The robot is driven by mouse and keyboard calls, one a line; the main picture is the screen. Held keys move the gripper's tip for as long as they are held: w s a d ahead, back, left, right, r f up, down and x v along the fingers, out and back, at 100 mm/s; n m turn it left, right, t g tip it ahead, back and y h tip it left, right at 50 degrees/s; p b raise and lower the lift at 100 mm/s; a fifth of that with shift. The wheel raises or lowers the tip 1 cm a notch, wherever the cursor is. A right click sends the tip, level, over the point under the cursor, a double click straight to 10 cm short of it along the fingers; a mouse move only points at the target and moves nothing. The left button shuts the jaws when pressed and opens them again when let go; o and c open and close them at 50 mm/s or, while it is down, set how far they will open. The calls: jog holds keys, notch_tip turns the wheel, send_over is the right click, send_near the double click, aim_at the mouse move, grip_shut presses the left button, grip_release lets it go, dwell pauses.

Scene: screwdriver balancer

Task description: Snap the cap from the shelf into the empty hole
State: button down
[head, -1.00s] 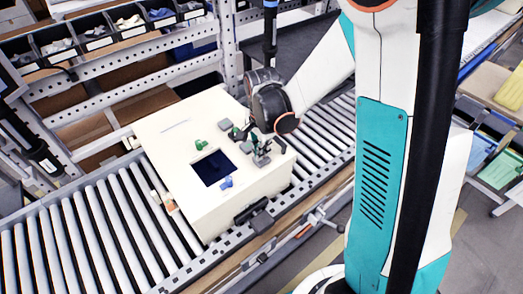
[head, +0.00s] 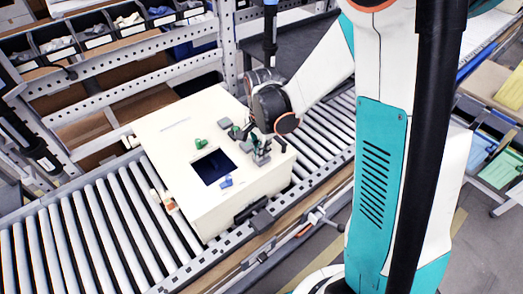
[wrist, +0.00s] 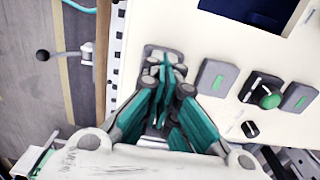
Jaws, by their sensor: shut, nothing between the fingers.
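My gripper (head: 261,152) is at the right part of the cream box's top panel (head: 165,145). In the wrist view its teal fingers (wrist: 162,72) are shut with nothing between them, over or against a grey block (wrist: 160,50); contact is unclear. Next to it are grey blocks with green faces (wrist: 218,78), a green knob (wrist: 270,101) and a small black knob (wrist: 250,129). A green part (head: 201,144) and a blue part (head: 226,182) sit near a dark rectangle (head: 213,167) on the panel. I cannot pick out the cap or the empty hole.
The box stands on a roller conveyor (head: 95,235). A metal shelf rack (head: 110,75) behind it carries dark bins (head: 95,32) with small white and blue items.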

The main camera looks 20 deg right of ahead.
dwell(0.4)
jog(key=shift+r+p, duration=1.6)
jog(key=shift+r, duration=0.85)
jog(key=shift+s+r, duration=0.1)
jog(key=shift+r, duration=0.15)
jog(key=s+r+n+t+b, duration=0.3)
jog(key=s+n+b, duration=0.2)
jog(key=s+n, duration=0.2)
jog(key=s+r+n+t+b, duration=0.4)
jog(key=s+n+b, duration=0.1)
jog(key=s+n, duration=0.2)
jog(key=shift+s, duration=0.3)
